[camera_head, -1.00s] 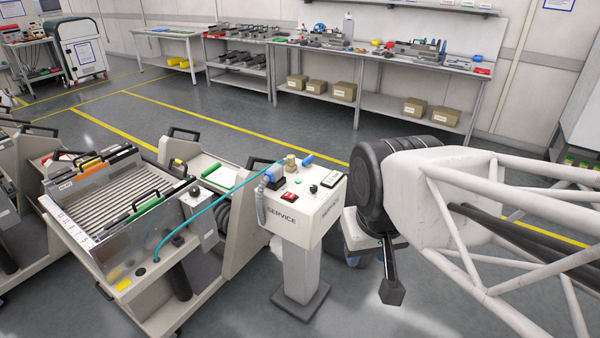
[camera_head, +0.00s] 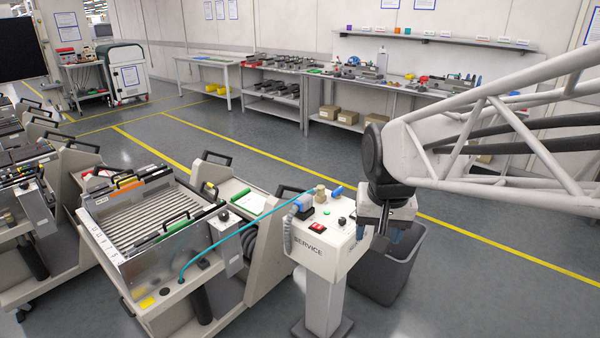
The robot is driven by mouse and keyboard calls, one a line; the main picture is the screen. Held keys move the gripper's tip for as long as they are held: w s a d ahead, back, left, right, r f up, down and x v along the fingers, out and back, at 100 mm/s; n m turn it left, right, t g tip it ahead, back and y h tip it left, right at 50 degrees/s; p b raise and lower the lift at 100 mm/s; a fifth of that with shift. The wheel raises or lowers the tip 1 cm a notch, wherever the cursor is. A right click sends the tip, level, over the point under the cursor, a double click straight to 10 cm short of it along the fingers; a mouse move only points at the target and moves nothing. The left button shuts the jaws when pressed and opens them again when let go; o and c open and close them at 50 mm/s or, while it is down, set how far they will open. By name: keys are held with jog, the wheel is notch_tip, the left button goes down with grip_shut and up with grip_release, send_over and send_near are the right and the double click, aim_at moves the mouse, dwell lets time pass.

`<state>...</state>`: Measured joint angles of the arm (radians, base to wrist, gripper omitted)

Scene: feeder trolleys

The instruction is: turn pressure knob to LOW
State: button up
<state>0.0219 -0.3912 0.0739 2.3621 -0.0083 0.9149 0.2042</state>
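The service post (camera_head: 322,258) is a white box on a pedestal, marked SERVICE. Its sloped top carries a small black knob (camera_head: 342,221), a green button (camera_head: 326,211), a red switch (camera_head: 317,227) and a brass-coloured fitting (camera_head: 320,194). Which part is the pressure knob, and any LOW mark, is too small to read. Another black knob (camera_head: 223,215) sits on a grey box at the trolley's side. My gripper (camera_head: 382,236) hangs just right of the service post, apart from the black knob as far as I can see. Its fingers are partly hidden by my wrist.
A grey bin (camera_head: 405,268) stands on the floor behind my gripper. Workbenches (camera_head: 395,90) line the back wall. The floor between is open.

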jog(key=w+d+f+m, duration=0.1)
jog(key=w+f+m, duration=0.1)
jog(key=w, duration=1.1)
jog(key=m+g, duration=0.2)
jog(key=m, duration=0.4)
send_over(343, 218)
jog(key=f, duration=2.2)
jog(key=shift+s+a+f, duration=0.15)
jog(key=shift+s+f, duration=0.05)
jog(key=shift+s, duration=0.05)
jog(key=shift+w+f, duration=0.2)
jog(key=shift+f, duration=0.05)
jog(key=shift+f, duration=0.1)
jog(key=shift+f, duration=3.8)
jog(key=c, duration=0.9)
